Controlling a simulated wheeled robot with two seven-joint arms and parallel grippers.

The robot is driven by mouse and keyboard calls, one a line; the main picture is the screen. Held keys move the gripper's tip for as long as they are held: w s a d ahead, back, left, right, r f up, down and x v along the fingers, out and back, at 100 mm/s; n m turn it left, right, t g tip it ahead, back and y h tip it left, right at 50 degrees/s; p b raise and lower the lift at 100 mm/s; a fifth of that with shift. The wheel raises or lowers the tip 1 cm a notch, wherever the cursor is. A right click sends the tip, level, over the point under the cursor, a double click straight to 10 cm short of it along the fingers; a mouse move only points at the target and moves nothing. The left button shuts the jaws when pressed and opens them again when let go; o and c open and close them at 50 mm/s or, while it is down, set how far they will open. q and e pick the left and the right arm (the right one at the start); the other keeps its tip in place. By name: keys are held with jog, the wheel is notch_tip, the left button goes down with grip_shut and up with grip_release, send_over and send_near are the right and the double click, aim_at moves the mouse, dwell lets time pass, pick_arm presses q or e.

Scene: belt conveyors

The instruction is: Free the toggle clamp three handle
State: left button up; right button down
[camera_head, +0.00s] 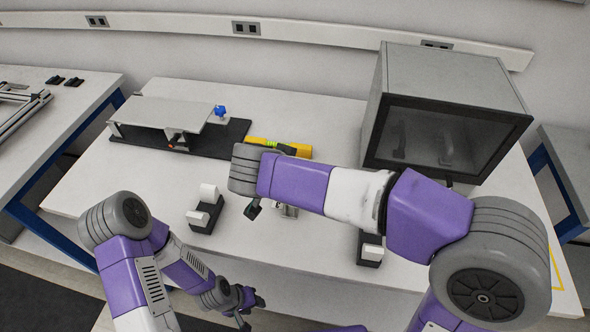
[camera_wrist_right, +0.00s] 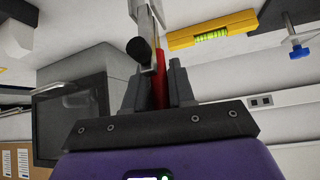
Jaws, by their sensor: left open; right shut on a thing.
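In the right wrist view my right gripper (camera_wrist_right: 157,88) is shut on a red handle (camera_wrist_right: 161,66) that stands between its two dark fingers. The handle joins a grey metal clamp part (camera_wrist_right: 148,22), with a black rounded tip (camera_wrist_right: 139,50) beside it. In the head view my right arm hides most of the right gripper and the clamp; only a small metal piece (camera_head: 286,210) shows below the forearm. I cannot tell which numbered clamp this is. My left gripper (camera_head: 243,303) is open and empty, low in front of the table's near edge.
A yellow level (camera_head: 262,142) lies behind my right arm and also shows in the wrist view (camera_wrist_right: 212,31). A black base (camera_head: 225,140) with a grey plate stands back left. A grey box (camera_head: 455,75) stands right. Black-and-white blocks (camera_head: 206,212) (camera_head: 370,250) sit near the front.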

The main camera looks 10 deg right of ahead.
dwell(0.3)
jog(key=c, duration=1)
grip_release()
jog(key=shift+c, duration=0.2)
jog(key=p+v, duration=0.1)
jog(key=v, duration=0.6)
jog(key=shift+s+r+p, duration=0.2)
jog(key=shift+s+p, duration=0.05)
jog(key=shift+p, duration=0.1)
jog(key=shift+a, duration=0.1)
